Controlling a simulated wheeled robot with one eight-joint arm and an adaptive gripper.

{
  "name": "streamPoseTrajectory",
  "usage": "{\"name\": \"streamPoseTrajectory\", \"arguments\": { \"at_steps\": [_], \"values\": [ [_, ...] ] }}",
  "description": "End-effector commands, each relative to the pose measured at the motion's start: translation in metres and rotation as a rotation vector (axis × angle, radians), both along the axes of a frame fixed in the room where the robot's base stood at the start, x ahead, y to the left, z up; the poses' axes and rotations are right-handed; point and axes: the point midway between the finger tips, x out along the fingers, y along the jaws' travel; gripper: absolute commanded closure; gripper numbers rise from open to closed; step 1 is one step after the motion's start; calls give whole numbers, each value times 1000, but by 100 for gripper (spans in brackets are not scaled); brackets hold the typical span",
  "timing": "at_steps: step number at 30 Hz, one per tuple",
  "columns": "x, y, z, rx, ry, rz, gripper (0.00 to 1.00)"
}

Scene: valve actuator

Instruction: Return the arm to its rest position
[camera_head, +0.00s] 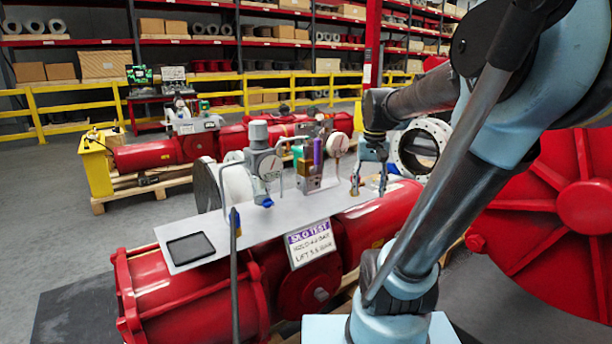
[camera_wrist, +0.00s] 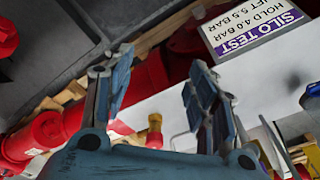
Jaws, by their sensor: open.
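My gripper (camera_head: 369,183) hangs at the end of my arm, near the right end of the grey plate (camera_head: 222,231) on the red valve actuator (camera_head: 180,295). In the wrist view my gripper (camera_wrist: 158,80) has its two fingers spread well apart, with nothing between them. My arm comes down from the upper right and bends at several joints. The parts on the plate are a gauge regulator (camera_head: 264,165), a valve block with green and purple pieces (camera_head: 308,165), and a round white gauge (camera_head: 339,145). I cannot tell whether the gripper touches anything.
A "SILO TEST" sign (camera_head: 310,243) hangs on the plate's front edge and shows in the wrist view (camera_wrist: 252,28). A black tablet (camera_head: 190,247) lies at the plate's left. A large red flanged body (camera_head: 570,215) stands at right. Yellow railings (camera_head: 75,105) and shelves are behind.

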Motion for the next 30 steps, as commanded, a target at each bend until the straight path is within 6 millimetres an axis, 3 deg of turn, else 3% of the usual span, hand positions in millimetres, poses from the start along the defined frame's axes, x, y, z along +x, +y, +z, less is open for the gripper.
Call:
{"name": "streamPoseTrajectory", "arguments": {
  "at_steps": [6,15,21,30],
  "values": [
    [-55,0,-43,-8,-30,64,48],
    [-114,0,-107,-22,-70,148,48],
    [-133,-1,-133,-28,-85,179,48],
    [-137,-1,-138,-30,-87,186,48]
  ]
}}
